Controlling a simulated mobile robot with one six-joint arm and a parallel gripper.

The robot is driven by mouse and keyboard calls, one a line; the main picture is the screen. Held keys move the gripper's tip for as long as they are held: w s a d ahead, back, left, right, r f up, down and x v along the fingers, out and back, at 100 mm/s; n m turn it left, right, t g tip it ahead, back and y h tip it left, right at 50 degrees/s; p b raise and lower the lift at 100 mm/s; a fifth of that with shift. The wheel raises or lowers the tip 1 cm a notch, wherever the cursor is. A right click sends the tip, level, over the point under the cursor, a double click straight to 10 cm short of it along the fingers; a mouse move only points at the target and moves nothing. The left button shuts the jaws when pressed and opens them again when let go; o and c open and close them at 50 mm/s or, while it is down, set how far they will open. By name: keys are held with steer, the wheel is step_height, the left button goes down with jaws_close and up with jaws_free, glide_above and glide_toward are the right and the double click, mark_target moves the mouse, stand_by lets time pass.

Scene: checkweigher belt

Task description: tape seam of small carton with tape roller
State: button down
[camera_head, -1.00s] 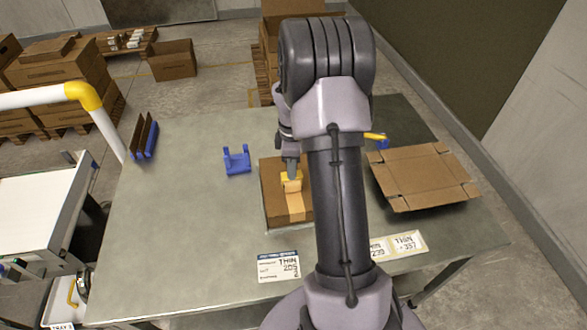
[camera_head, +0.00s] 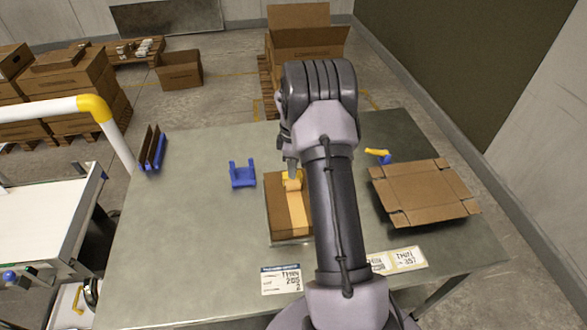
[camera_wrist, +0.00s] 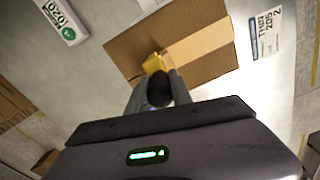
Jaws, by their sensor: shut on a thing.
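The small carton (camera_head: 275,212) lies on the metal table, left of my arm in the head view. A lighter strip of tape (camera_head: 298,212) runs along its top, from the roller toward the near end. The carton also fills the upper middle of the wrist view (camera_wrist: 130,45), with the tape strip (camera_wrist: 205,42) across it. My gripper (camera_head: 291,172) is shut on the yellow tape roller (camera_head: 293,181) at the carton's far end. My arm hides part of the carton's right side.
A blue cradle (camera_head: 243,174) stands left of the carton. A flat open carton (camera_head: 425,190) lies to the right, with a yellow-and-blue tool (camera_head: 379,155) behind it. Label cards (camera_head: 281,280) lie at the front.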

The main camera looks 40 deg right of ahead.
steer(key=w+d+p, duration=0.2)
steer(key=w+d, duration=0.1)
steer(key=w, duration=0.2)
steer(key=shift+w+p, duration=0.15)
steer(key=shift+p, duration=0.2)
steer(key=shift+d, duration=0.1)
step_height(320, 180, up, 7)
steer(key=p, duration=0.5)
stand_by(0.4)
